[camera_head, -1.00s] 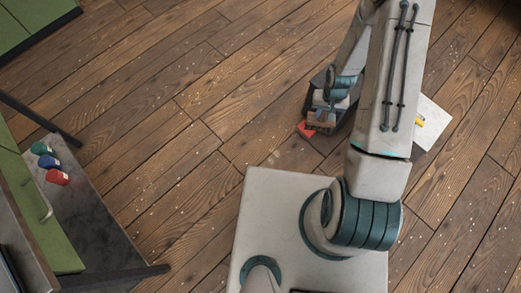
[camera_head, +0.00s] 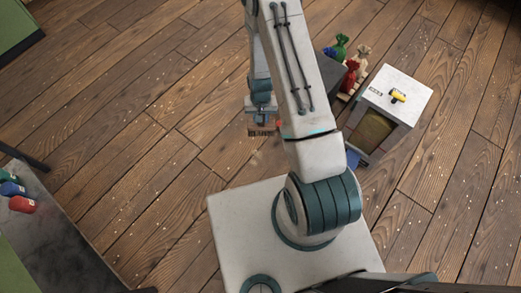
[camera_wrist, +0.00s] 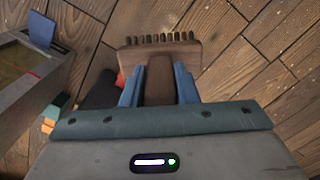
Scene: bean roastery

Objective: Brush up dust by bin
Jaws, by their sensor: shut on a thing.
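My gripper (camera_head: 262,106) is shut on a brown wooden brush (camera_head: 263,130) and holds it over the plank floor. In the wrist view the blue fingers (camera_wrist: 158,84) clasp its handle on both sides, and the brush head (camera_wrist: 162,52) with its row of bristles points away from the gripper. A grey box with a white top (camera_head: 395,92) and an open, brownish front stands to the right of my arm; it may be the bin. It shows at the left of the wrist view (camera_wrist: 22,92). Pale dust specks (camera_head: 163,170) lie scattered on the floor. I cannot tell whether the bristles touch the floor.
A yellow-and-black object (camera_head: 397,95) lies on the white top. A blue flap (camera_head: 353,158) sits at the box's foot. Colored sacks (camera_head: 351,72) stand beside a dark container (camera_head: 324,66). A grey table (camera_head: 50,235) with colored items is at the left.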

